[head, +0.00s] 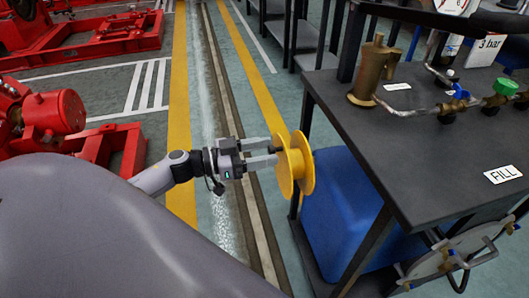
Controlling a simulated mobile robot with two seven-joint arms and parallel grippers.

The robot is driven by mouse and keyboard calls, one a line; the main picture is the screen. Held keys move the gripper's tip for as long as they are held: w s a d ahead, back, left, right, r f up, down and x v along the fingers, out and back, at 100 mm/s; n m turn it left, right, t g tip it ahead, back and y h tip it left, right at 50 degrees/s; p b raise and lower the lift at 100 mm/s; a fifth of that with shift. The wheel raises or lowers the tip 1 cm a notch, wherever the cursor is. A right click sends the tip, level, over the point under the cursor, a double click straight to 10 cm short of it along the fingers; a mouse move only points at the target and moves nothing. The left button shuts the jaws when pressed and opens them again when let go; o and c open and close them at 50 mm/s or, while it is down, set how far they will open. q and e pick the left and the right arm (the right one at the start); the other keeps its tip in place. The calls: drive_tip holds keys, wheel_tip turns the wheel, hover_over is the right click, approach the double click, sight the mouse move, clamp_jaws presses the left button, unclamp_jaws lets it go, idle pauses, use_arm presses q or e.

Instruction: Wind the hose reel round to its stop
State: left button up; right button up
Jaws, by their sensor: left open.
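The yellow hose reel (283,172) is a flanged spool standing at the left side of the dark workbench, in the middle of the head view. My left gripper (268,154) reaches in from the left at the reel. Its two fingers are apart, and their tips are at the reel's near flange, around a small dark part that looks like the crank knob. I cannot tell whether the fingers touch it. The reel's far side and mount are partly hidden. My right gripper is not in view.
A dark workbench (400,165) fills the right, with a brass can (375,72), pipes with valves and a FILL label (503,173). A blue tank (340,210) sits under it. Red machinery (50,115) stands at the left. The floor between is clear.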

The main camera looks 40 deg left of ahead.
sight(278, 143)
use_arm(q)
drive_tip(key=shift+w+d, duration=0.15)
drive_tip(key=shift+w, duration=0.05)
clamp_jaws()
drive_tip(key=n+p, duration=0.1)
drive_tip(key=p, duration=0.1)
drive_tip(key=w+a+n+p, duration=0.1)
drive_tip(key=n+p, duration=0.1)
drive_tip(key=shift+a+r+p, duration=0.15)
drive_tip(key=shift+p, duration=0.25)
drive_tip(key=shift+w+a+f+n+p, duration=0.3)
drive_tip(key=shift+n+p, duration=0.35)
drive_tip(key=shift+n, duration=0.15)
drive_tip(key=shift+w+a+f+n+p, duration=0.15)
drive_tip(key=shift+w+a+f+n, duration=0.1)
drive_tip(key=shift+n, duration=0.4)
drive_tip(key=shift+w+a+f+n+p, duration=0.15)
drive_tip(key=shift+f+n, duration=0.1)
drive_tip(key=shift+n, duration=0.4)
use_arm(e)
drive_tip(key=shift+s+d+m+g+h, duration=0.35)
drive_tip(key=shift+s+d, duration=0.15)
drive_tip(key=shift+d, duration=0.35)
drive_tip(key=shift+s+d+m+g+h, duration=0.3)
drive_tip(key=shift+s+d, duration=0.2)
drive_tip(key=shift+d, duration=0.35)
